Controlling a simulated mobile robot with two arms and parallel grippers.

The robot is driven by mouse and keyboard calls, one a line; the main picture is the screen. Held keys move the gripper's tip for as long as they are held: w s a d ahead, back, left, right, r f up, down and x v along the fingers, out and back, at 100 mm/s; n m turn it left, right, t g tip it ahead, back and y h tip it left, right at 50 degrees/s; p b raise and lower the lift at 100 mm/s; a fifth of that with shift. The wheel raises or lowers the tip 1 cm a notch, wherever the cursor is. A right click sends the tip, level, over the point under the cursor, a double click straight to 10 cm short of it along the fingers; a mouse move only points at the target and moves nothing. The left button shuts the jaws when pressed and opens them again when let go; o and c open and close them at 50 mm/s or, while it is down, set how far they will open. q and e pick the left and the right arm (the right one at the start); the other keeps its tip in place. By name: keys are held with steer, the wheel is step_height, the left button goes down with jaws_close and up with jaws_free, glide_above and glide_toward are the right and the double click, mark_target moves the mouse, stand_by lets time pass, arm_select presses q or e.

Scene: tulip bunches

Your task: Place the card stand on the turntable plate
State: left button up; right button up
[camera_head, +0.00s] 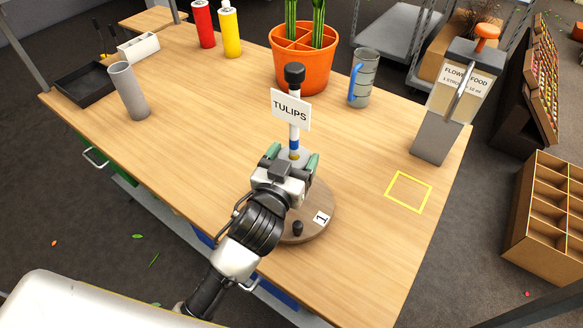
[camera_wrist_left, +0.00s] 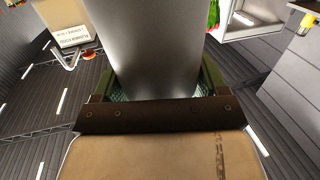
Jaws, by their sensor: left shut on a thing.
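The card stand (camera_head: 294,136) is a white post with a black knob on top, a white "TULIPS" card and blue and yellow bands low down. My left gripper (camera_head: 294,162) is shut on its grey lower part, which fills the space between the fingers (camera_wrist_left: 160,85) in the left wrist view. The stand is roughly upright. The round wooden turntable plate (camera_head: 318,204) is partly hidden under my left gripper and wrist. The stand appears at the plate's far side; I cannot tell whether its bottom is above or touching anything. My right gripper is not in view.
The plate carries a "1" label (camera_head: 321,218) and a dark knob (camera_head: 298,228). A yellow square outline (camera_head: 408,174) lies on clear tabletop at right.

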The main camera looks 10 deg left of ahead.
arm_select(q)
steer(key=shift+w+a+f, duration=0.4)
steer(key=shift+w, duration=0.1)
steer(key=shift+f, duration=1.95)
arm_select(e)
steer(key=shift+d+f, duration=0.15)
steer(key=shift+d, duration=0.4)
arm_select(q)
steer(key=shift+f+b, duration=0.15)
steer(key=shift+b, duration=0.2)
steer(key=o, duration=1.5)
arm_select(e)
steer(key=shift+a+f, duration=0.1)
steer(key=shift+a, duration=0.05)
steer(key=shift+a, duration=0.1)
